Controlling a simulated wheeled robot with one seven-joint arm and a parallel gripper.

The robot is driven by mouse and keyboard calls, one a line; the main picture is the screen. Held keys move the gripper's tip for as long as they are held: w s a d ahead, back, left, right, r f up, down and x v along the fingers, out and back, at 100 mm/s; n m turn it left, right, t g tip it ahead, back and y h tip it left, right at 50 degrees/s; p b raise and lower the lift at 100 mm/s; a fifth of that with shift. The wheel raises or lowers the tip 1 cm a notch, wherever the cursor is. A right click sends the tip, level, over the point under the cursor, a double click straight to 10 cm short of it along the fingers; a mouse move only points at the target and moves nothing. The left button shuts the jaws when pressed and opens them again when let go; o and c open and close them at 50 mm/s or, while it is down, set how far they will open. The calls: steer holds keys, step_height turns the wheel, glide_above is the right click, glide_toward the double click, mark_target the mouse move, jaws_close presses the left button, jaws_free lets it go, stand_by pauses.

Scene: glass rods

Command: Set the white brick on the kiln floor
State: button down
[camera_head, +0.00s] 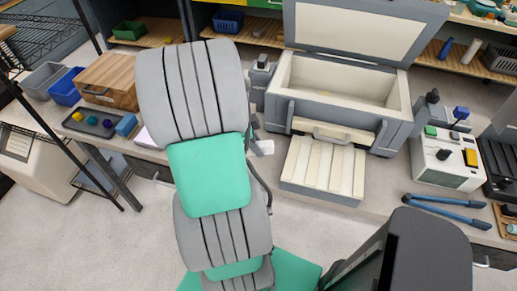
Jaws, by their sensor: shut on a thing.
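The white brick (263,147) shows as a small pale block just right of my arm, in front of the kiln's left side. My gripper (254,142) is mostly hidden behind my grey and green arm; it is shut on the white brick. The grey kiln (392,137) stands at centre right with its lid raised. Its cream kiln floor (340,101) shows only partly behind the front wall. The brick is outside the kiln, to the left of the opening and nearer to me.
A slatted cream panel (323,168) lies in front of the kiln. A white control box (443,161) and blue-handled tongs (447,207) are to the right. A wooden box (108,80), a blue bin (66,88) and a dark tray (95,122) are at left.

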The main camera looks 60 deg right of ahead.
steer(key=f, duration=0.1)
steer(key=d+f+p, duration=0.1)
steer(key=f, duration=0.2)
steer(key=shift+w+d+f, duration=0.15)
steer(key=shift+d+f, duration=0.1)
steer(key=shift+d, duration=0.05)
steer(key=shift+f, duration=0.4)
steer(key=c, duration=1.1)
jaws_free()
steer(key=shift+r, duration=0.1)
